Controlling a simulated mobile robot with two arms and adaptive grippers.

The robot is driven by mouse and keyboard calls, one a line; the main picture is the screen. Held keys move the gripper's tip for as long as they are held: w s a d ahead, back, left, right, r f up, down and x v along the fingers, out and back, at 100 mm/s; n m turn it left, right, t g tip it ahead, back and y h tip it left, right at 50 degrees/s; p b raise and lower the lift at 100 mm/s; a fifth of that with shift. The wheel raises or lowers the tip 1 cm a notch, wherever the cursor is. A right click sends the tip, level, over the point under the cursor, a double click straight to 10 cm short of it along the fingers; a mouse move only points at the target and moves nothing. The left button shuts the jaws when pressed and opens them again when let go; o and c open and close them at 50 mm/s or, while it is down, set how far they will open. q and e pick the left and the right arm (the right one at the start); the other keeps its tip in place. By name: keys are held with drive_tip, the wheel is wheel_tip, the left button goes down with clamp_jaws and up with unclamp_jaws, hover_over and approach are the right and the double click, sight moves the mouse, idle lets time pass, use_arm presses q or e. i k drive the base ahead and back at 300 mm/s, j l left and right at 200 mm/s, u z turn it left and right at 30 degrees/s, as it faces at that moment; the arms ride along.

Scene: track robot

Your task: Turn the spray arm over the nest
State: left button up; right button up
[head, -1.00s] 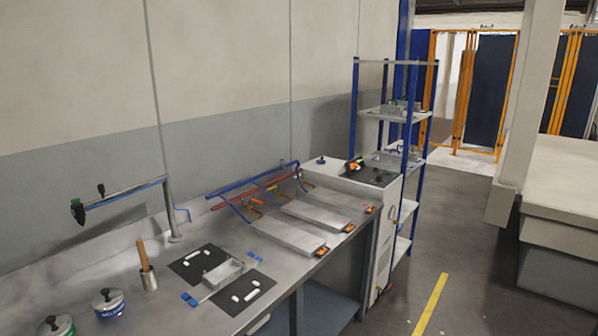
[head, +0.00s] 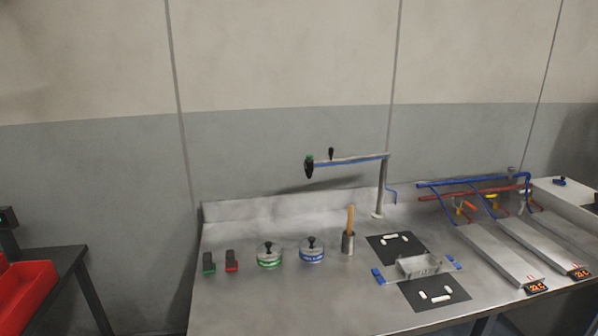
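The spray arm (head: 350,160) is a thin horizontal bar on an upright post (head: 382,190) at the back of the steel bench. It points left from the post, with a dark nozzle (head: 309,167) at its free end and a small black knob (head: 331,154) on top. The nest (head: 420,266) looks to be the small metal tray with blue end pieces, between two black mats in front of the post. The arm's free end is to the left of the nest, not over it. Neither of my grippers is in view.
On the bench (head: 250,300) stand a green-banded pot (head: 269,255), a blue-banded pot (head: 312,251) and a metal cup (head: 347,242) with a wooden handle. Sloped metal plates (head: 497,254) and blue and red pipes (head: 470,183) are at right. A red bin (head: 30,290) sits far left.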

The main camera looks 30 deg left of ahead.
sight(309, 166)
drive_tip(key=u, duration=1)
drive_tip(key=l+z, duration=0.1)
drive_tip(key=k+l, duration=0.05)
drive_tip(key=l, duration=0.05)
